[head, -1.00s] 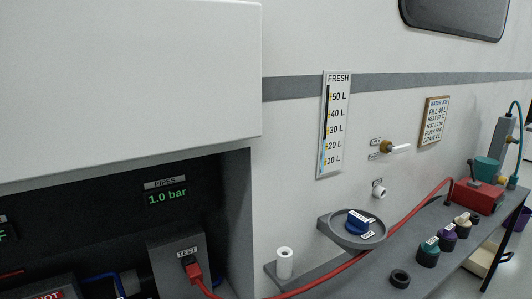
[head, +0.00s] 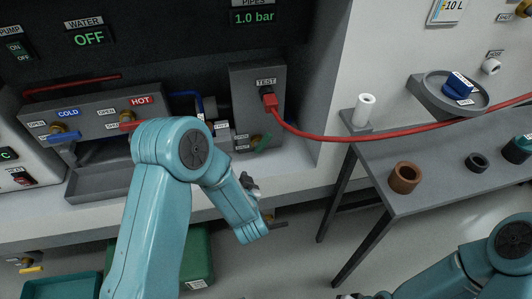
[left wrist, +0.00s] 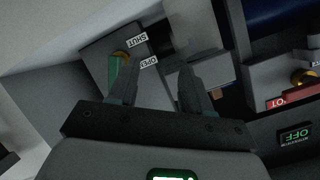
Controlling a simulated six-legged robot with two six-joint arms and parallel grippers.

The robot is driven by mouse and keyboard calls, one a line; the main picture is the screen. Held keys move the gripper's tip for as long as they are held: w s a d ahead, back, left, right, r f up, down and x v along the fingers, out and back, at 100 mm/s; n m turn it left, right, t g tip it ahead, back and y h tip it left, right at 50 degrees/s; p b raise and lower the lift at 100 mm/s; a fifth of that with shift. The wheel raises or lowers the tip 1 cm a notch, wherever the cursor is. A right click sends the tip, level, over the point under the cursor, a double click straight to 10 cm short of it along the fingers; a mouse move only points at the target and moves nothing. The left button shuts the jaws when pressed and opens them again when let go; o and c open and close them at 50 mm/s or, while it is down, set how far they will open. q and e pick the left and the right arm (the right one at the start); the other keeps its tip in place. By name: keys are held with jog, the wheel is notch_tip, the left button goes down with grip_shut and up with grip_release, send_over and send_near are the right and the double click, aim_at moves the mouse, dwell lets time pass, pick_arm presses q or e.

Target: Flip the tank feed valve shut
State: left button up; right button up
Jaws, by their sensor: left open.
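A green lever valve on a brass stem (head: 262,142) sits on the grey box under the TEST socket. Its green handle (left wrist: 115,78) also shows in the left wrist view, beside upside-down SHUT and OPEN labels. I cannot read a name marking it as the tank feed valve. My left gripper (left wrist: 160,68) is open and empty; its left finger overlaps the green handle's edge, and contact cannot be told. In the head view the left gripper (head: 250,184) is partly hidden by its wrist, below the box. Only part of my right gripper (head: 365,296) shows at the bottom edge.
A red hose (head: 330,138) runs from the TEST socket to the right. Blue COLD (head: 62,137) and red HOT (head: 130,126) levers are on the left. A grey bench (head: 440,180) holds several ring-shaped parts. A brass wall valve (head: 525,8) is partly cut off top right.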

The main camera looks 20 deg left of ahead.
pick_arm(q)
jog(key=w+d+n+t+y+b, duration=0.1)
jog(key=w+d+t+y+b, duration=0.2)
jog(key=b, duration=0.4)
jog(key=h+b, duration=0.2)
jog(key=b, duration=0.2)
send_near(266, 143)
jog(key=shift+m+t, duration=0.3)
jog(key=shift+t, duration=0.1)
jog(key=b+x, duration=0.1)
jog(key=x, duration=0.4)
jog(key=b+x, duration=0.1)
jog(key=x, duration=0.4)
jog(key=shift+w+a+f, duration=0.25)
jog(key=shift+w+a, duration=0.05)
jog(key=shift+a, duration=0.05)
grip_shut()
pick_arm(e)
notch_tip(266, 143, down, 16)
jog(key=shift+f, duration=0.2)
